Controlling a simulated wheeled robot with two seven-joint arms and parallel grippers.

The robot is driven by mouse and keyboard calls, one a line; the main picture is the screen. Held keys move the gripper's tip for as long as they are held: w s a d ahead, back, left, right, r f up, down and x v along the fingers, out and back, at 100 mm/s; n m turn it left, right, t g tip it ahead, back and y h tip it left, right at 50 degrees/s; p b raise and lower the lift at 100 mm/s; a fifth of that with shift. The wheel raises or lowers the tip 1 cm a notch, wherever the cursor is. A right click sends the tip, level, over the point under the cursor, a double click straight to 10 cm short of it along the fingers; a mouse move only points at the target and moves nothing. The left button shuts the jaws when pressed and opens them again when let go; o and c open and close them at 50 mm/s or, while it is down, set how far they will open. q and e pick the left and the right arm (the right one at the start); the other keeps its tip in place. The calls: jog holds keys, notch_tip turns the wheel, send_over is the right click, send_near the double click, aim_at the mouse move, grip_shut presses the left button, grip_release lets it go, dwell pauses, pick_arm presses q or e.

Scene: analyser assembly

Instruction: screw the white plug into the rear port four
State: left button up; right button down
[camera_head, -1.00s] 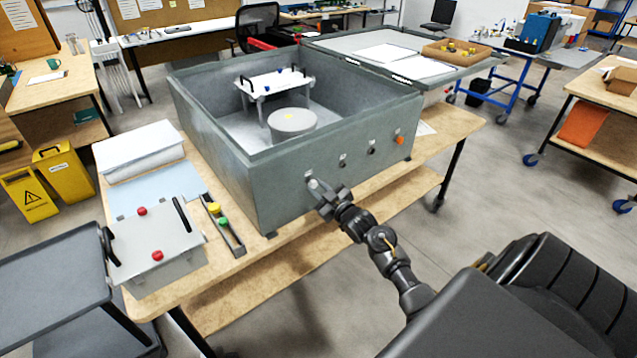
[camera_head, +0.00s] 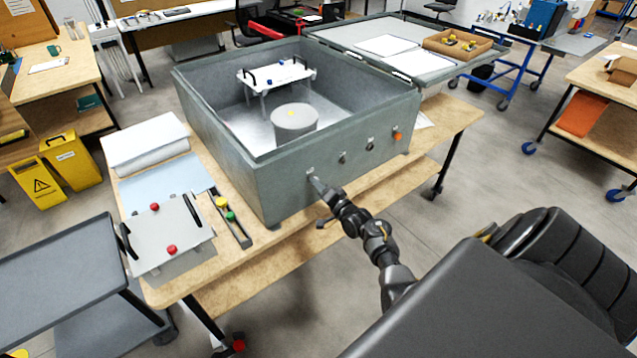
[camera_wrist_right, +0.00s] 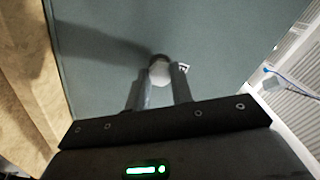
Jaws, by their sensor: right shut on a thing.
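The grey analyser box (camera_head: 285,190) stands open on the wooden table. Its near wall has a row of ports; an orange plug (camera_head: 397,136) sits in the rightmost one, and dark ports (camera_head: 370,147) lie to its left. My right gripper (camera_head: 313,180) is at the leftmost port of this wall. In the right wrist view, the right gripper's fingers (camera_wrist_right: 160,88) are shut on a white plug (camera_wrist_right: 159,72), which is at a dark round port (camera_wrist_right: 160,58) in the wall. How deep the plug sits is hidden. My left gripper is not in view.
A narrow tray (camera_head: 231,218) with a yellow and a green plug lies left of the box. The box's lid (camera_head: 390,50) is folded back, carrying papers and a cardboard tray (camera_head: 457,46). Floor is free at right.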

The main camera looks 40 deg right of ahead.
jog(key=c, duration=1.3)
grip_release()
jog(key=shift+c, duration=0.2)
jog(key=n+b, duration=0.1)
jog(key=n, duration=0.7)
jog(key=n+b, duration=0.2)
jog(key=n, duration=0.6)
jog(key=n+b, duration=0.2)
jog(key=n, duration=0.6)
jog(key=shift+d, duration=0.25)
